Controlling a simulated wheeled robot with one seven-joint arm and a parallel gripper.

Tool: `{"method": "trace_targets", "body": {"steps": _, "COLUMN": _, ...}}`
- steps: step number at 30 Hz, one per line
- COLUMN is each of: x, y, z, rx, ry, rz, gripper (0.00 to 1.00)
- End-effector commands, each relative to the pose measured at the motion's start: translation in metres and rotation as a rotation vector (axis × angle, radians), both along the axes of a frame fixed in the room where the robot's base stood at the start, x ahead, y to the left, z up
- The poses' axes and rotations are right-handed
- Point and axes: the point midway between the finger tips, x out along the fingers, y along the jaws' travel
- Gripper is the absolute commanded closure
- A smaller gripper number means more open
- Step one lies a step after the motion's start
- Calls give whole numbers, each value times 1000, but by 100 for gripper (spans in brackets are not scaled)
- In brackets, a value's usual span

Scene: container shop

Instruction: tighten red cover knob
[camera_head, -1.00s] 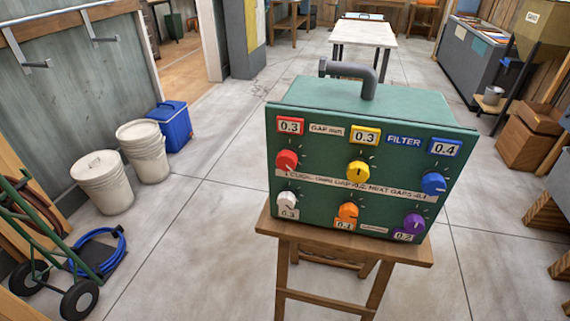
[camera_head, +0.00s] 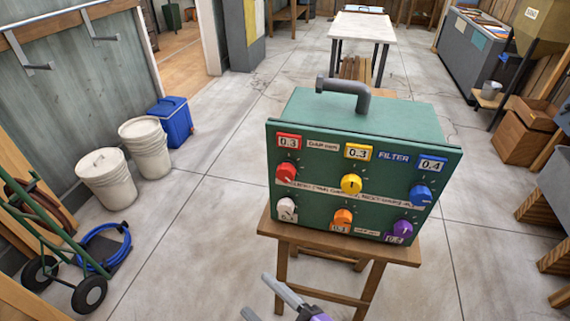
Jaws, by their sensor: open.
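A green filter box (camera_head: 360,116) with a grey pipe on top stands on a small wooden stool (camera_head: 405,252). Its front panel faces me. The red knob (camera_head: 286,173) is at the panel's upper left, under a red label reading 0.3. A yellow knob (camera_head: 351,184) and a blue knob (camera_head: 421,195) share its row. White (camera_head: 287,205), orange (camera_head: 343,217) and purple (camera_head: 402,229) knobs sit below. My gripper (camera_head: 268,300) shows at the bottom edge, below and in front of the box. Its two grey fingers are apart, with nothing seen between them. It is well away from the red knob.
Two white buckets (camera_head: 107,178), a blue cooler (camera_head: 172,120) and a green hand truck (camera_head: 45,235) with a coiled blue hose (camera_head: 104,245) stand at the left. Wooden crates (camera_head: 528,135) line the right. The floor left of the stool is clear.

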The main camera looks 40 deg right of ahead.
Motion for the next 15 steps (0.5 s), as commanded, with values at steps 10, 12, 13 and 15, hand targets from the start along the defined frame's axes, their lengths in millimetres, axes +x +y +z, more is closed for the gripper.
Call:
{"method": "trace_targets", "body": {"steps": 10, "x": 131, "y": -12, "z": 36, "rx": -938, "ry": 65, "rz": -116, "gripper": 39}}
{"method": "trace_targets", "body": {"steps": 12, "x": 150, "y": -24, "z": 51, "rx": -1149, "ry": 113, "rz": -172, "gripper": 39}}
{"method": "trace_targets", "body": {"steps": 13, "x": 157, "y": -30, "z": 58, "rx": -1241, "ry": 141, "rz": -200, "gripper": 39}}
{"method": "trace_targets", "body": {"steps": 15, "x": 168, "y": -46, "z": 76, "rx": -1458, "ry": 225, "rz": -270, "gripper": 39}}
